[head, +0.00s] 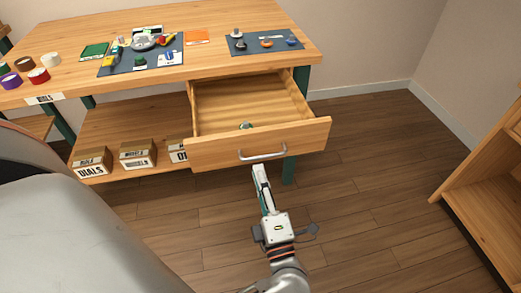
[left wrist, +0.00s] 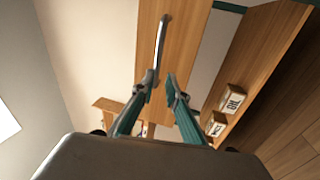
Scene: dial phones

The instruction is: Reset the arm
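My right gripper is in neither view.
On the bench lie dark mats (head: 266,45) with small parts, a phone (head: 146,38) and coloured tape rolls (head: 38,76). Cardboard boxes (head: 138,153) stand on the lower shelf. A wooden shelf unit (head: 490,185) stands at right. The floor between is clear.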

